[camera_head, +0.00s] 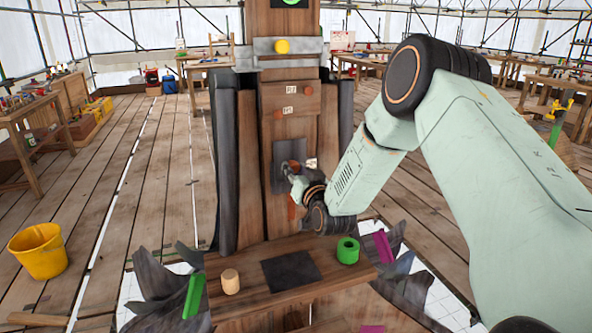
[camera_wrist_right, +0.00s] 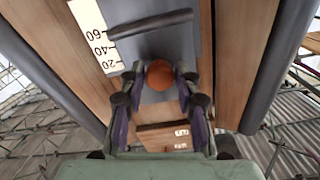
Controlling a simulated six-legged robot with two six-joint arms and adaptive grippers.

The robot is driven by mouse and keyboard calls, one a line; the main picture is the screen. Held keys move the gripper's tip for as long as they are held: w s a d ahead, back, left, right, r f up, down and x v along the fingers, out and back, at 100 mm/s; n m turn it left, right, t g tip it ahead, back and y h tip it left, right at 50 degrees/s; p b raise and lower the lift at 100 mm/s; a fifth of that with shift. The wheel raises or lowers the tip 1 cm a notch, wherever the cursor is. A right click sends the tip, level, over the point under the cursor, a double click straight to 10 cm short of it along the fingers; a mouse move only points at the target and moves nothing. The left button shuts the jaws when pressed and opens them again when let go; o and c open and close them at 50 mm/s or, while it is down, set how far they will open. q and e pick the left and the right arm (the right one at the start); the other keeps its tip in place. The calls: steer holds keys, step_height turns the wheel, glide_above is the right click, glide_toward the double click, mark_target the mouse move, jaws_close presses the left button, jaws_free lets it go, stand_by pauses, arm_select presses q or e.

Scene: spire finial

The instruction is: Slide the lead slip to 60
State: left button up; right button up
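The lead slip (camera_head: 291,170) is a dark grey plate on the front of the upright timber post. It also shows in the right wrist view (camera_wrist_right: 158,45), with a round orange-brown knob (camera_wrist_right: 160,74) on it. A white scale (camera_wrist_right: 97,32) marked 20, 40 and 60 lies beside the slip. My right gripper (camera_wrist_right: 161,80) is at the slip, one finger on each side of the knob. The fingertips look close to the knob, but whether they press on it cannot be told. In the head view my right gripper (camera_head: 292,172) covers part of the slip. My left gripper is out of view.
A ledge below holds a wooden cylinder (camera_head: 231,281), a dark square patch (camera_head: 290,270) and a green ring (camera_head: 347,250). Dark slabs (camera_head: 224,160) flank the post. Torn grey sheets (camera_head: 160,285) surround the base. A yellow bucket (camera_head: 39,251) stands on the floor at left.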

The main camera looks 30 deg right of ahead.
steer(key=o, duration=0.3)
steer(key=shift+o, duration=0.2)
steer(key=shift+r, duration=0.1)
steer(key=v, duration=1.2)
